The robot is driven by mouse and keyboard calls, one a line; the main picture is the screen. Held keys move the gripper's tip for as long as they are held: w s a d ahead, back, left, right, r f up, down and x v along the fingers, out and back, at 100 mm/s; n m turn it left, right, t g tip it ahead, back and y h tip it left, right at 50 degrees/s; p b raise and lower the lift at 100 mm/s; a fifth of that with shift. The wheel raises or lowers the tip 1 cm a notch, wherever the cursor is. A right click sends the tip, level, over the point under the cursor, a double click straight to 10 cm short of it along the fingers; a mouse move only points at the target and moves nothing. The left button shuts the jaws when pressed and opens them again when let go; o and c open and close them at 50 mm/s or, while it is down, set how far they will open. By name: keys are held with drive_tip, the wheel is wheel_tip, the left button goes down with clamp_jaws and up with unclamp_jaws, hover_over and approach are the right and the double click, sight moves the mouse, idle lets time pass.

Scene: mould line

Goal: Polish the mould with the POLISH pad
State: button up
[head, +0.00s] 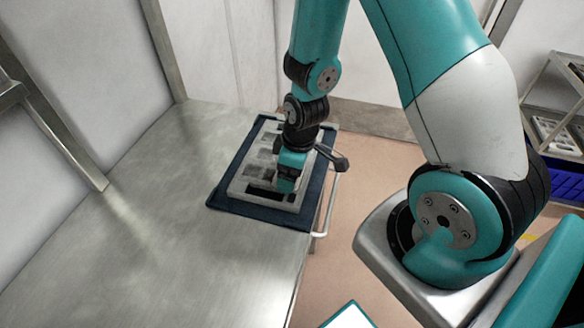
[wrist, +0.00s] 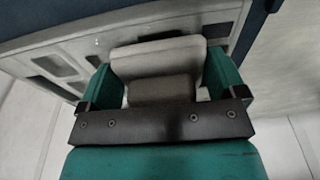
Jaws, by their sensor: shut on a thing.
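The mould (head: 240,187) is a light grey slab with several dark recesses, lying on a dark blue mat (head: 222,203). My gripper (head: 288,175) points down over the mould's near right part. In the wrist view, my gripper's teal fingers (wrist: 160,78) are shut on the grey handle of a pad (wrist: 155,54) with a pale, rounded body. The pad is over the mould (wrist: 75,62), whose recesses show at its left. I cannot tell whether the pad touches the mould. No label on the pad is readable. My gripper hides part of the mould in the head view.
The mat lies at the right edge of a steel table (head: 150,215). A metal rail (head: 327,205) runs along that edge. The table's left and near parts are clear. Walls close in the back and left. A shelf with grey parts (head: 556,135) and a blue bin (head: 567,184) stands at the far right.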

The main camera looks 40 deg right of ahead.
wheel_tip(320, 180, up, 8)
drive_tip(key=p, duration=0.6)
drive_tip(key=shift+f, duration=0.25)
